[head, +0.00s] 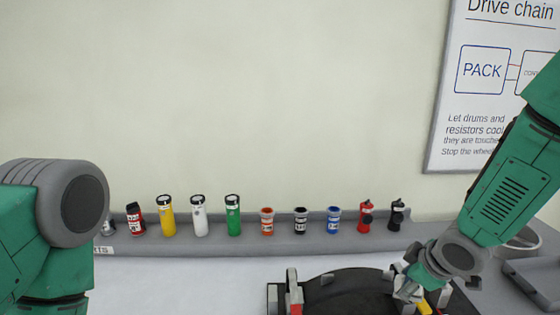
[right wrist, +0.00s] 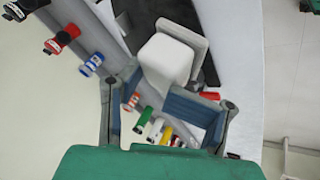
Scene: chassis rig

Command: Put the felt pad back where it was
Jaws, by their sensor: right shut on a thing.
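My right gripper (head: 408,290) is low at the right in the head view, above the right part of a dark curved drum-like part (head: 350,289). In the right wrist view its blue-grey fingers (right wrist: 152,88) are closed on a pale block with a grey backing (right wrist: 166,62), which looks like the felt pad. In the head view the arm and fingers mostly hide the pad. I cannot tell whether the pad touches anything below it. My left gripper is out of view; only the left arm shows.
A grey ledge (head: 262,246) along the wall holds several coloured cylinders, such as a green one (head: 233,216), and red (head: 365,216) and black (head: 397,215) connectors. A red-and-grey upright (head: 294,293) stands at the drum's left. A grey tray (head: 535,280) is at the far right. White surface at centre left is clear.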

